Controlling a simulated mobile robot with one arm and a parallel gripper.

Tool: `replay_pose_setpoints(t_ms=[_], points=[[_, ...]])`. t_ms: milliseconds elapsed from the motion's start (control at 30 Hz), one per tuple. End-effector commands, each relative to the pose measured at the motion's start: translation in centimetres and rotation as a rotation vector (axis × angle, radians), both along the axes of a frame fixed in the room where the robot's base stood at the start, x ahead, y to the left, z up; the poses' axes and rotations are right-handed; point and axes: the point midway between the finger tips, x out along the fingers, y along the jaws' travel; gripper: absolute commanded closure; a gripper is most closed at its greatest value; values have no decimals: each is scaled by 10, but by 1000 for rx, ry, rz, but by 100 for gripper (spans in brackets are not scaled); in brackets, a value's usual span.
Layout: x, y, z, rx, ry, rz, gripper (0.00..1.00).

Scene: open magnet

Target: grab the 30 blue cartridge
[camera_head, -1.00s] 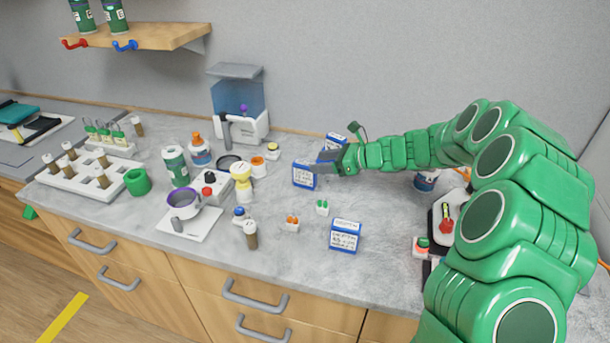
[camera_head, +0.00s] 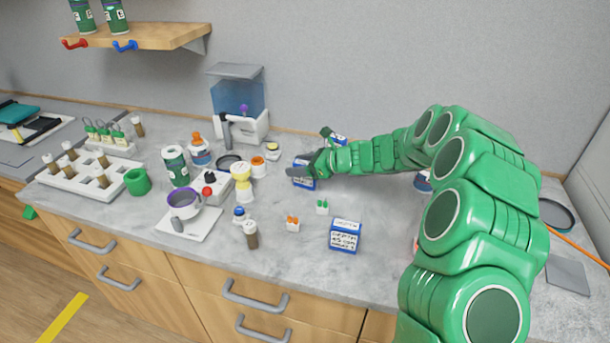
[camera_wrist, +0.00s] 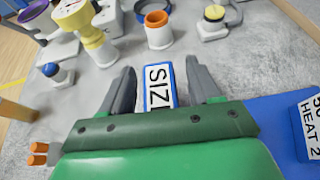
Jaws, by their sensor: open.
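Blue-and-white cartridge boxes stand on the grey counter. One box (camera_head: 303,184) is at mid-counter, partly hidden by my gripper (camera_head: 302,173). In the wrist view a blue box (camera_wrist: 157,86) with a white label starting "SIZ" lies between the two open fingers of my gripper (camera_wrist: 160,75), with gaps on both sides. A second blue box (camera_wrist: 309,130), with "HEAT 2" on its label, is at the right edge. Another box (camera_head: 338,140) is behind my gripper, and one (camera_head: 345,236) stands near the front edge.
Left of my gripper are a yellow-and-white container (camera_head: 242,182), an orange-rimmed cup (camera_head: 258,167) and a scale (camera_head: 190,223) with a purple-rimmed cup. Small green-topped (camera_head: 322,207) and orange-topped (camera_head: 292,224) pieces stand in front. The counter right of the front box is partly clear.

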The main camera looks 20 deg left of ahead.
Motion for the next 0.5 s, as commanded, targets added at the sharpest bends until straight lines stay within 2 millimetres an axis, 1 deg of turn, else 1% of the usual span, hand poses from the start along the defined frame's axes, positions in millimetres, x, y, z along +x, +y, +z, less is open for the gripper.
replay_pose_setpoints(t_ms=[133, 167, 500], points=[[0, 0, 0, 1, 0, 0, 38], [0, 0, 0, 1, 0, 0, 41], [0, -1, 1, 1, 0, 0, 93]])
